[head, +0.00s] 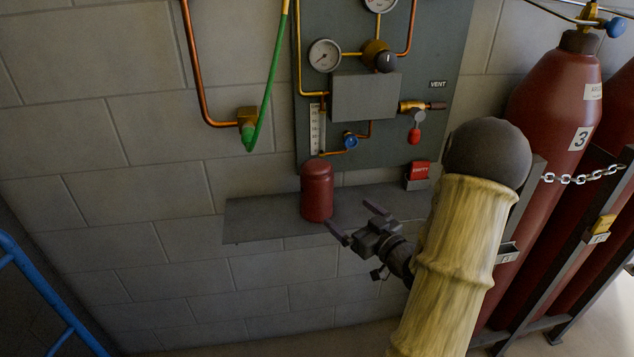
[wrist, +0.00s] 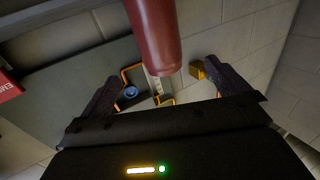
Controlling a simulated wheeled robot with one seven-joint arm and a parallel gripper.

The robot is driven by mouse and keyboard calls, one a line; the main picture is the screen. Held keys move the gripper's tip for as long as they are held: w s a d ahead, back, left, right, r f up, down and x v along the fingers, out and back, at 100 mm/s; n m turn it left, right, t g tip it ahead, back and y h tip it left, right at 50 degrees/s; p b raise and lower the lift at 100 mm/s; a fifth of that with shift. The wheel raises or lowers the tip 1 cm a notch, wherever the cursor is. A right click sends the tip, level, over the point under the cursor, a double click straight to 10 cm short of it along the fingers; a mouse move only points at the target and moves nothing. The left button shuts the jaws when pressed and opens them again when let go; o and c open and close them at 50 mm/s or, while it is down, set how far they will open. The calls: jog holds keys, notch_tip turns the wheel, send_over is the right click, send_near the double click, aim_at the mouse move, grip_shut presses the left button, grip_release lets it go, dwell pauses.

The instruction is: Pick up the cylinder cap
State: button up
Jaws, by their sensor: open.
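The cylinder cap (head: 317,190) is a dark red, round-topped cylinder standing upright on a grey wall shelf (head: 262,218). My gripper (head: 352,222) is open and empty, just to the right of the cap and near its lower part in the head view. In the wrist view the cap (wrist: 156,38) comes down from the top edge, between and beyond the two fingers of my gripper (wrist: 172,88). I see no contact between the fingers and the cap.
A grey gauge panel (head: 385,100) with pipes is on the wall above the shelf. A red EMPTY tag block (head: 419,172) sits at the shelf's right. Chained red gas cylinders (head: 555,105) stand at right. Blue rails (head: 42,285) are at lower left. The shelf's left part is bare.

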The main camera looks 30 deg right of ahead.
aim_at(326, 194)
jog(key=w, duration=0.3)
jog(key=w+a, duration=0.1)
jog(key=w, duration=0.2)
jog(key=w+p, duration=0.1)
jog(key=w, duration=0.2)
jog(key=shift+w+a, duration=0.35)
jog(key=shift+w, duration=0.05)
jog(key=shift+w+a+f+p, duration=0.1)
jog(key=shift+w+a+p, duration=0.1)
jog(key=shift+w, duration=1.1)
jog(key=shift+w+a+p, duration=0.1)
jog(key=shift+w+p, duration=0.05)
jog(key=shift+w, duration=1.1)
jog(key=c, duration=1.6)
jog(key=shift+r, duration=0.2)
notch_tip(326, 194, up, 10)
jog(key=shift+f+p, duration=0.1)
jog(key=shift+p, duration=0.2)
